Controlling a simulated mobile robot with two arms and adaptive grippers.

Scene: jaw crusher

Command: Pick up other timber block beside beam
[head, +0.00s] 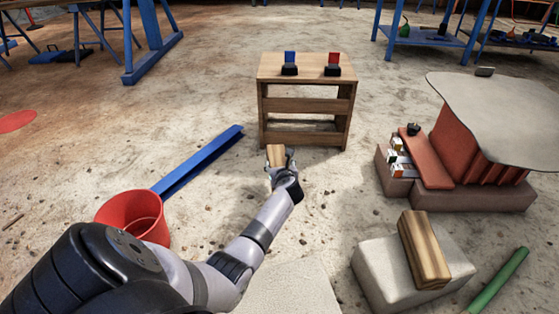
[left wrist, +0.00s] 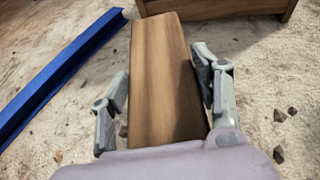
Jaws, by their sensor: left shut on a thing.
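My left gripper (head: 280,162) is shut on a wooden timber block (head: 275,154), near the foot of the wooden stand. In the left wrist view the timber block (left wrist: 165,85) lies lengthwise between the two fingers of the gripper (left wrist: 162,78). I cannot tell whether it touches the ground. The blue beam (head: 200,160) lies on the ground to the left of the gripper; it also shows in the left wrist view (left wrist: 60,80). Another timber block (head: 424,250) lies on a pale stone block (head: 380,268) at the lower right. My right gripper is not in view.
The wooden stand (head: 305,104) with a blue and a red switch on top is just beyond the gripper. A red bucket (head: 135,214) stands at the beam's near end. The red crusher (head: 462,140) is at right, a green tube (head: 497,282) at lower right. Ground between is mostly clear.

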